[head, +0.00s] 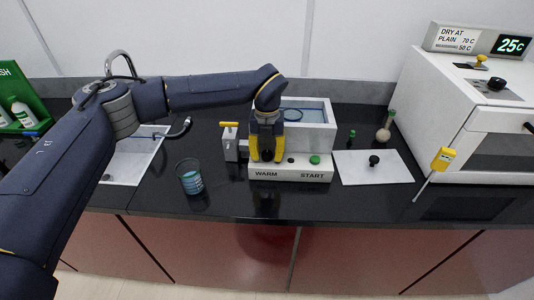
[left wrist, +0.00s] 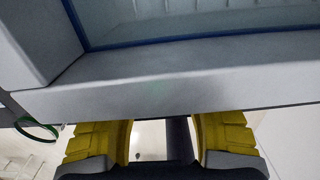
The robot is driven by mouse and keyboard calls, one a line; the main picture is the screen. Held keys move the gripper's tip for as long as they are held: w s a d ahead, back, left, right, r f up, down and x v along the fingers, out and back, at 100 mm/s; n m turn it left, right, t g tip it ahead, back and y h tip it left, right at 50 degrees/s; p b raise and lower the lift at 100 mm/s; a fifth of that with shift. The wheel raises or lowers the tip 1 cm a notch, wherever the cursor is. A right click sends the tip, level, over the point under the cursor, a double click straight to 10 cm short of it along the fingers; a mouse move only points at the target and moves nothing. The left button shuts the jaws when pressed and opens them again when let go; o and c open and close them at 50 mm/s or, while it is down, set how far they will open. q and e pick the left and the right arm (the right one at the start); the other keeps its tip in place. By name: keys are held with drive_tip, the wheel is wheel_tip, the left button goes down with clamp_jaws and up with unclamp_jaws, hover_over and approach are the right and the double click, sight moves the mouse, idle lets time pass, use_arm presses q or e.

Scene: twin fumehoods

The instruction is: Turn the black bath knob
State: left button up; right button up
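The bath (head: 312,135) is a grey box with water in it. Its pale front panel (head: 300,174) reads WARM and START. My left gripper (head: 267,156) points down at the panel's left part, above WARM. Its yellow fingers are apart, and something dark, likely the black bath knob, shows between them. Whether they touch it I cannot tell. In the left wrist view the fingers (left wrist: 160,140) stand apart below the bath's grey rim (left wrist: 170,95). The knob is not clear there. My right gripper is out of view.
A green button (head: 315,160) and a small dark one (head: 291,160) sit right of the gripper. A yellow-handled valve (head: 230,140) and beaker of blue liquid (head: 191,180) stand left.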

sight(267, 153)
use_arm(q)
drive_tip(key=shift+o, duration=1.1)
wheel_tip(267, 153, up, 12)
